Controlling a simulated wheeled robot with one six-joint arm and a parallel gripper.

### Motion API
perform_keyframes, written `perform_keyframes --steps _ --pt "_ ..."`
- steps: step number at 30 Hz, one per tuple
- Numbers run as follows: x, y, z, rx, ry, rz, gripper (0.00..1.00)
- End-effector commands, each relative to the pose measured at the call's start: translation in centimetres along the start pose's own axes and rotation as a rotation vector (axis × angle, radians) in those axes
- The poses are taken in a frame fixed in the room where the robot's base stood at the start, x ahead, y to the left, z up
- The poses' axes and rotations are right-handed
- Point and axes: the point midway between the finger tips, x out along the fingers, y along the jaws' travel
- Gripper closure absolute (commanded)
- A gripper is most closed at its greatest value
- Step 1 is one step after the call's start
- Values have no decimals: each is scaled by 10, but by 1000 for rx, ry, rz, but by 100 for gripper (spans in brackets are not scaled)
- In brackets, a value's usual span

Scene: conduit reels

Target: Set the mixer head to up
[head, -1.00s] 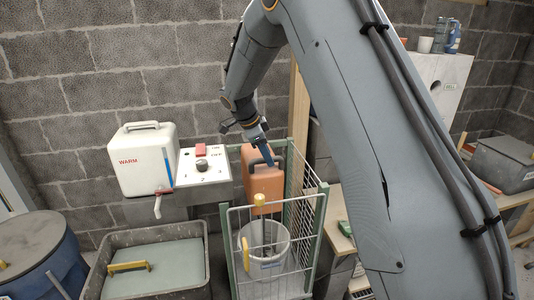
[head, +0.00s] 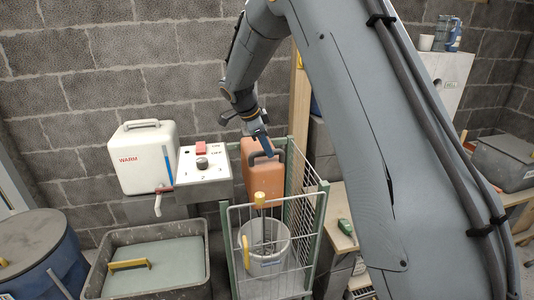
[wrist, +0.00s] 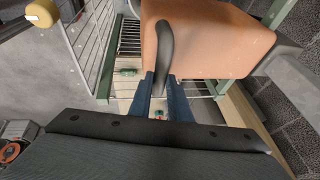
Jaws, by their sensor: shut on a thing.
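My gripper (head: 264,147) is shut on the dark handle (wrist: 168,60) of an orange jerrycan (head: 260,180). The jerrycan fills the upper middle of the wrist view (wrist: 215,38), and the blue fingers stand on either side of its handle. No part is clearly marked as the mixer head. The knob also shows at the wrist view's upper left (wrist: 42,12). Whether this rod is the mixer cannot be told.
The wire cage (head: 320,210) encloses the bucket. Left are a control box (head: 190,187) with a red switch and dark knob, a white WARM tank (head: 140,175) and a grey tub (head: 95,292). A bench (head: 340,238) with a green item stands right.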

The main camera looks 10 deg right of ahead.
Motion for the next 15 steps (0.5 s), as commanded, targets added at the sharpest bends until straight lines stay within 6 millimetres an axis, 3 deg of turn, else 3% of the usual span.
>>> perform_keyframes --steps 15 --pt "-144 -32 -59 5 0 -10 100"
